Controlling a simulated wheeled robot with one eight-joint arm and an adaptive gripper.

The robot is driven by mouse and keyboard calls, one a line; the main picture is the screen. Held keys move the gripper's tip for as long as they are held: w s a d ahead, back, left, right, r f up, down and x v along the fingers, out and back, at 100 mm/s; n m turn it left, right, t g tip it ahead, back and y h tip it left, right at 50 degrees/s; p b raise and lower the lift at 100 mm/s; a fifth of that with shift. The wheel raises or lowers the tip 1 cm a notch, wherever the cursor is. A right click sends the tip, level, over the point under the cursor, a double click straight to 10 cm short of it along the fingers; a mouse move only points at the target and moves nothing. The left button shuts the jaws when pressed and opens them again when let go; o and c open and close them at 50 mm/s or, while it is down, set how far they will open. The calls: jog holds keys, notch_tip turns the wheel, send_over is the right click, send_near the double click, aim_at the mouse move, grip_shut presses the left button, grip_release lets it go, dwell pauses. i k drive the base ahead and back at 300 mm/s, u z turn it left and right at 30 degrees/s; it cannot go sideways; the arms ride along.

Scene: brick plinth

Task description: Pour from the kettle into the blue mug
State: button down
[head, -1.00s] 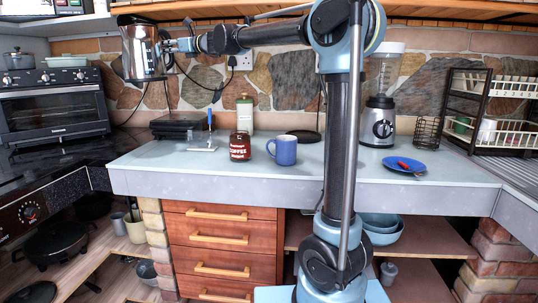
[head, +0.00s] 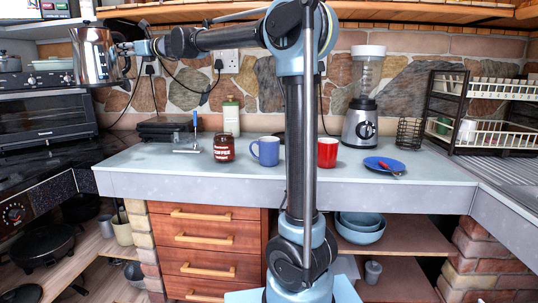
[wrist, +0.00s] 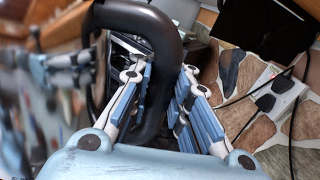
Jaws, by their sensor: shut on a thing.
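The kettle (head: 92,56) is shiny metal with a dark handle and is held high at the left in the head view, in front of the toaster oven's right side. My gripper (head: 126,48) is shut on its handle, and the kettle looks roughly upright. The wrist view shows the black handle (wrist: 158,75) between my fingers. The blue mug (head: 267,151) stands upright on the counter, well to the right of and below the kettle. Its inside cannot be seen from here.
A red mug (head: 327,152) stands right of my arm's column. A coffee jar (head: 224,147) is just left of the blue mug, with a bottle (head: 231,117) behind. A blue plate (head: 385,165), blender (head: 360,125) and dish rack (head: 480,130) are to the right.

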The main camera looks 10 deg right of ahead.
aim_at(268, 146)
jog(key=k, duration=1)
jog(key=z, duration=0.3)
jog(key=i, duration=0.25)
jog(key=z, duration=0.7)
